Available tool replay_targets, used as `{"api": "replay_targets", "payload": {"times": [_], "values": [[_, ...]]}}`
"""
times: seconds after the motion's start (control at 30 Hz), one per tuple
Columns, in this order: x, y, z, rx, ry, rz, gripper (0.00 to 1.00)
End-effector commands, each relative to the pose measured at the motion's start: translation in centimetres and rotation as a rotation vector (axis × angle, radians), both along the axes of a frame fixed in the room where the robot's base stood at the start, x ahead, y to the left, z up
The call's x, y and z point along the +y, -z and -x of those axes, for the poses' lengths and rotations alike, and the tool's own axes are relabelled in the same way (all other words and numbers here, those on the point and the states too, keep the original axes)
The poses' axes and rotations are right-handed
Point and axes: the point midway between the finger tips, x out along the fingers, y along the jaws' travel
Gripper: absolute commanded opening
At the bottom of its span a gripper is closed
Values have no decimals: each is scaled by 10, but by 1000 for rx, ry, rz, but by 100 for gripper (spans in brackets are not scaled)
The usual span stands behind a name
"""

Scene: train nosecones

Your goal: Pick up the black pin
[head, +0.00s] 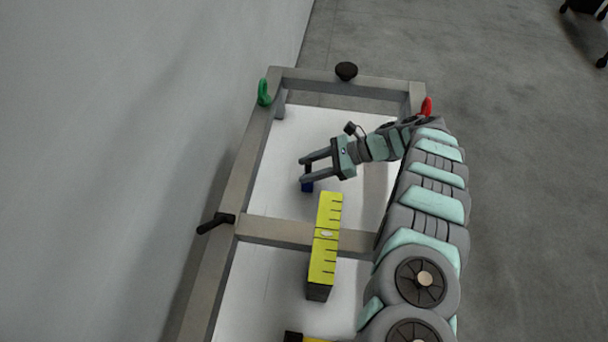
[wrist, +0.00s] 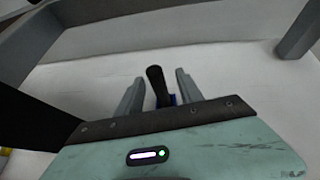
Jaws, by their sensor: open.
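The black pin (wrist: 157,84) stands up between the two fingers of my gripper (wrist: 160,78) in the wrist view, nearer the left finger, with a gap showing on either side. A small blue piece (wrist: 173,99) shows at its lower right, by the right finger. In the head view my gripper (head: 303,169) is open and points left over the white panel. The blue piece (head: 307,186) shows just below the fingertips there. The pin cannot be clearly made out in the head view.
A grey frame (head: 270,231) surrounds and crosses the white panel (head: 274,165). A yellow ruled block (head: 325,240) lies across the crossbar below my gripper.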

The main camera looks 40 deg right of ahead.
Motion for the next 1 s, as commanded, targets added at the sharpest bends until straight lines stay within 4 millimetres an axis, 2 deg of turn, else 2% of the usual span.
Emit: {"api": "replay_targets", "payload": {"times": [0.2, 0.47, 1.0], "values": [[19, 12, -15, 2, -3, -4, 43], [20, 15, -17, 0, 0, -2, 43], [20, 15, -17, 1, -1, -2, 0]]}}
